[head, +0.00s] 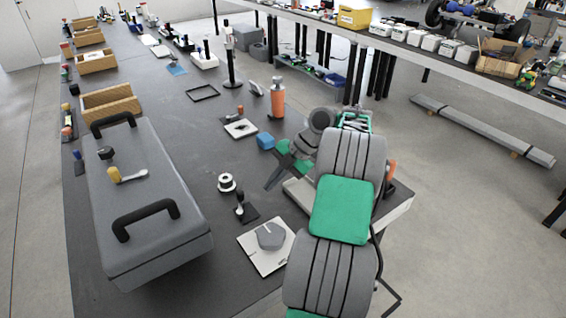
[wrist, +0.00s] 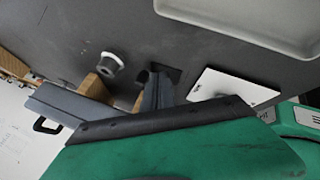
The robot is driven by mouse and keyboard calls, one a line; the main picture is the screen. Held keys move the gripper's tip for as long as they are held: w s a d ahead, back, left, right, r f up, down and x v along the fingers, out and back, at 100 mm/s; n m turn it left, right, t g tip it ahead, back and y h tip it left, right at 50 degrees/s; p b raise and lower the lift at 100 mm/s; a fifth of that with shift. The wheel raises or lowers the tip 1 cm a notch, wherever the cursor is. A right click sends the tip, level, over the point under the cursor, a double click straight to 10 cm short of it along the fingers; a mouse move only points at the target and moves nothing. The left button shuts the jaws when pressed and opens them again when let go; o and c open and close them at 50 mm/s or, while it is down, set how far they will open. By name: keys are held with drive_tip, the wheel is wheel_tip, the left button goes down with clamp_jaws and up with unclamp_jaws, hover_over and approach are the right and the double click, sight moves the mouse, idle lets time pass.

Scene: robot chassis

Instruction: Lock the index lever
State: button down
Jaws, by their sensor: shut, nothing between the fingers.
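No label shows which part is the index lever. A small upright lever with a dark knob on a black base (head: 241,209) stands on the dark bench; the base is partly behind a finger in the wrist view (wrist: 173,73). A white plate with a grey knob (head: 270,236) lies nearer; in the wrist view a white plate (wrist: 222,85) shows right of the fingers, partly hidden. A white ring (head: 227,183) sits beyond the lever and also shows in the wrist view (wrist: 110,62). My gripper (head: 271,184) is shut and empty above the bench, right of the ring and lever, apart from both.
A large grey case (head: 150,235) with black handles fills the bench's left side. A blue block (head: 265,141) and an orange bottle (head: 278,100) stand beyond my gripper. A pale tray (head: 401,208) lies under my arm at right. Bench between case and lever is clear.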

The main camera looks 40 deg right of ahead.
drive_tip(key=d+r+p, duration=0.4)
drive_tip(key=r+p, duration=0.1)
drive_tip(key=p, duration=0.1)
drive_tip(key=shift+d+r+p, duration=0.25)
drive_tip(key=shift+r+p, duration=0.1)
drive_tip(key=shift+p, duration=0.05)
